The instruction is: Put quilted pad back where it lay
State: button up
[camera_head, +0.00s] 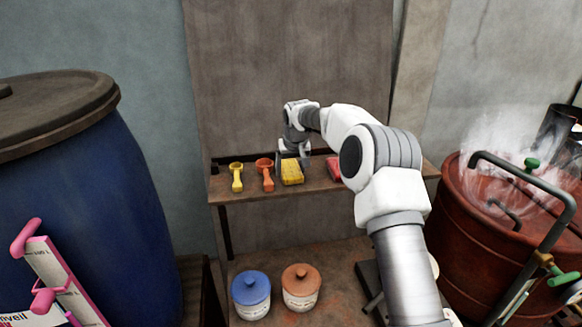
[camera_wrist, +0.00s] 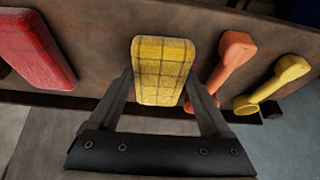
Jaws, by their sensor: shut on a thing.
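The yellow quilted pad (camera_head: 292,172) is at the shelf, between the orange scoop and a red pad in the head view. In the wrist view the quilted pad (camera_wrist: 162,70) sits between the two fingers, its dark grid lines showing. My gripper (camera_wrist: 163,92) is shut on it, one finger on each side. In the head view my gripper (camera_head: 293,156) is at the shelf, partly hidden behind its own wrist. I cannot tell whether the pad touches the shelf surface.
The shelf (camera_head: 315,187) also holds a yellow scoop (camera_head: 236,177), an orange scoop (camera_head: 265,174) and a red pad (camera_head: 334,169). Below stand a blue-lidded jar (camera_head: 251,294) and an orange-lidded jar (camera_head: 300,287). A blue barrel (camera_head: 95,215) stands left, a steaming red vat (camera_head: 480,222) right.

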jog(key=shift+f, duration=0.15)
jog(key=o, duration=0.9)
jog(key=w+a+r+b+v, duration=0.1)
jog(key=a+b+v, duration=0.15)
jog(key=v, duration=1.35)
jog(key=s+d+r, duration=0.5)
jog(key=s+r, duration=0.1)
jog(key=s, duration=0.4)
jog(key=s+d+r+h, duration=0.1)
jog(key=s+d, duration=0.2)
jog(key=s, duration=0.4)
jog(key=s+d, duration=0.3)
jog(key=s, duration=0.4)
jog(key=s+d+f+m, duration=0.1)
jog(key=s+f, duration=0.2)
jog(key=s, duration=0.3)
jog(key=s+d+f, duration=0.2)
jog(key=s+f, duration=0.1)
jog(key=s, duration=0.4)
jog(key=s+d+f+m+t, duration=0.1)
jog(key=s+f, duration=0.3)
jog(key=s, duration=0.2)
jog(key=shift+s+d+m, duration=0.3)
jog(key=shift+d, duration=0.1)
